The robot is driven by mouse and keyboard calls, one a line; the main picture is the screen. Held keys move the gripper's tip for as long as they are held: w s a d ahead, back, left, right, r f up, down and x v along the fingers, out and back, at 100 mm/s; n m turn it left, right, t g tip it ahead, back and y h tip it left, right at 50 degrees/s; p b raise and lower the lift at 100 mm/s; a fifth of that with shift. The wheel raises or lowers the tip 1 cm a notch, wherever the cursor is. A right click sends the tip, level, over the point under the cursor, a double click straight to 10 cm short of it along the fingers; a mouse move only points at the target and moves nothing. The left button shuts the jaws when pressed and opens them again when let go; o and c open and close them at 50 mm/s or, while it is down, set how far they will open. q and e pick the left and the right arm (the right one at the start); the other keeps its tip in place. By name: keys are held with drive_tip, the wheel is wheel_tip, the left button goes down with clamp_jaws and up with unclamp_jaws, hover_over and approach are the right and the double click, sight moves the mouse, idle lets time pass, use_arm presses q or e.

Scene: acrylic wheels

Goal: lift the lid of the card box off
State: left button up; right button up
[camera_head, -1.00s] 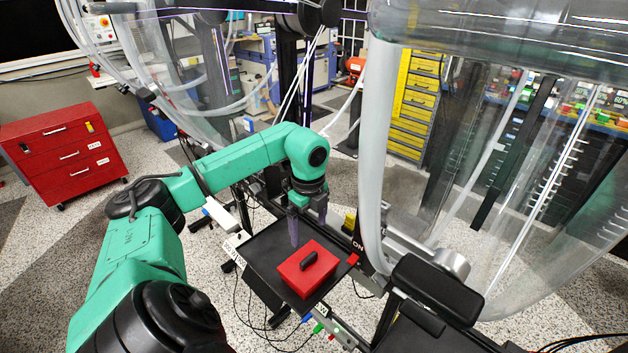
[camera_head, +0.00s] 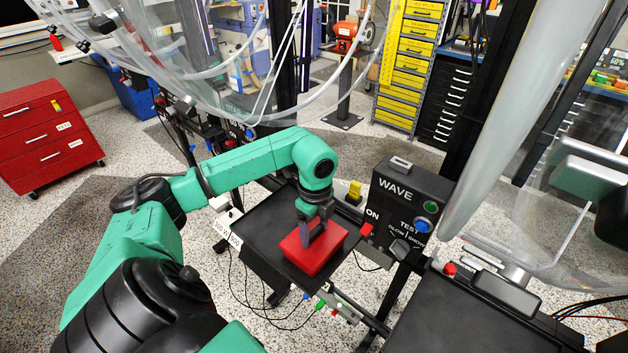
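The red card box (camera_head: 322,259) sits on a black tray (camera_head: 262,232) in the middle of the head view. Its lid is on top, and the dark handle seen earlier is now hidden by my gripper. My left gripper (camera_head: 312,232) points down over the lid's middle, its grey fingers at the handle's place and reaching down to the lid's top. Whether the fingers are closed on the handle does not show. My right gripper is not seen.
A black control box (camera_head: 408,200) marked WAVE stands right of the tray. Large clear acrylic tubing hangs overhead and at the right. A red drawer cabinet (camera_head: 48,135) stands at far left.

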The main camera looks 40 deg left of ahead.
sight(314, 231)
use_arm(q)
drive_tip(key=o, duration=0.5)
drive_tip(key=c, duration=0.9)
drive_tip(key=shift+r+p, duration=0.95)
drive_tip(key=shift+r, duration=0.3)
wheel_tip(314, 231, up, 4)
drive_tip(key=p, duration=0.2)
drive_tip(key=shift+a+f+p, duration=0.1)
drive_tip(key=shift+f+p, duration=0.05)
drive_tip(key=shift+p, duration=0.25)
drive_tip(key=shift+s+r, duration=0.2)
drive_tip(key=shift+r, duration=0.1)
